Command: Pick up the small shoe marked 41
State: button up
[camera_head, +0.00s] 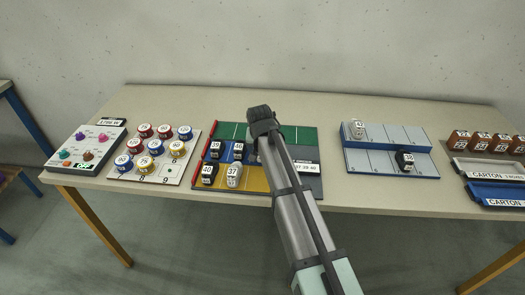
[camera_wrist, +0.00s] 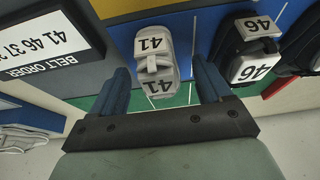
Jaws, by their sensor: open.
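The small shoe marked 41 (camera_wrist: 155,62) is pale grey and white with a strap. It sits on the blue band of a coloured board, its lower end over the green band in the wrist view. My gripper (camera_wrist: 163,85) is open, with one dark blue finger on each side of this shoe and gaps between. I cannot tell how high the fingers are. In the head view my gripper (camera_head: 262,135) is over the board (camera_head: 308,185), and the arm hides nearly all of the shoe.
A black shoe marked 46 (camera_wrist: 254,50) stands just right of my right finger in the wrist view. The belt order sign (camera_wrist: 45,40) is at left. Shoes marked 40 (camera_head: 209,172) and 37 (camera_head: 234,175) stand nearer the front. A blue-grey rack (camera_head: 385,160) is at right.

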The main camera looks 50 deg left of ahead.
jog(key=shift+w+f, duration=0.1)
jog(key=shift+f, duration=0.15)
jog(key=c, duration=1.1)
jog(key=shift+r, duration=0.1)
